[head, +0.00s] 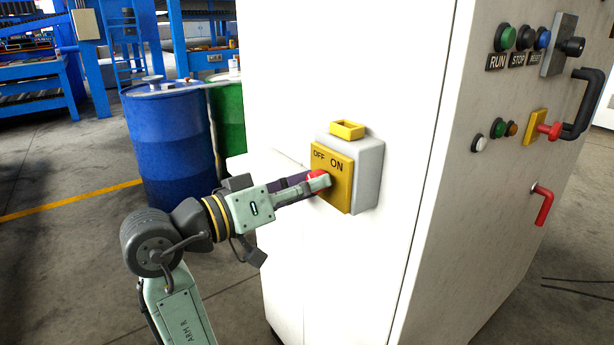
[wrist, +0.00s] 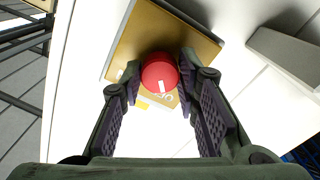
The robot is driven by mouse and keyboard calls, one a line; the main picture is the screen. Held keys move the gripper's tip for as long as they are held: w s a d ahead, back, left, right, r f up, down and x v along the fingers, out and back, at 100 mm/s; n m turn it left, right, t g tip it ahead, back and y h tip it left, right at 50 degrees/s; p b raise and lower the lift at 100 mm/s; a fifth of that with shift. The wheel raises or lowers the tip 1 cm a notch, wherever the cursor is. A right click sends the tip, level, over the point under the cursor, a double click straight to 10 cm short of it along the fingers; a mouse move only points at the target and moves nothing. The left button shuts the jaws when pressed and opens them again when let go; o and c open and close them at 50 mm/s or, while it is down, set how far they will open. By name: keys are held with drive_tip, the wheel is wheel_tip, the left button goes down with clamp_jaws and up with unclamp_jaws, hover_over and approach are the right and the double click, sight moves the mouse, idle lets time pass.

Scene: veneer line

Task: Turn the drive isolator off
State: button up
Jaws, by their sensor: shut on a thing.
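The drive isolator (head: 366,175) is a grey box with a yellow front plate (head: 335,190) on the white cabinet's side. The plate reads OFF and ON near its top, with a yellow loop above the box. The isolator's red knob (head: 316,176) is mostly hidden by my fingers in the head view. In the wrist view the round red knob (wrist: 160,70) lies between my fingertips, its white mark toward the picture's bottom. My gripper (head: 318,182) is shut on the knob, also in the wrist view (wrist: 160,78).
The cabinet's other face (head: 490,170) carries RUN and STOP buttons, a black handle (head: 586,100), a red lever (head: 543,204) and small lamps. A blue drum (head: 170,145) and a green drum (head: 228,115) stand behind my arm. Open floor lies left.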

drive_tip(key=shift+n, duration=0.6)
drive_tip(key=o, duration=1.2)
drive_tip(key=v, duration=1.2)
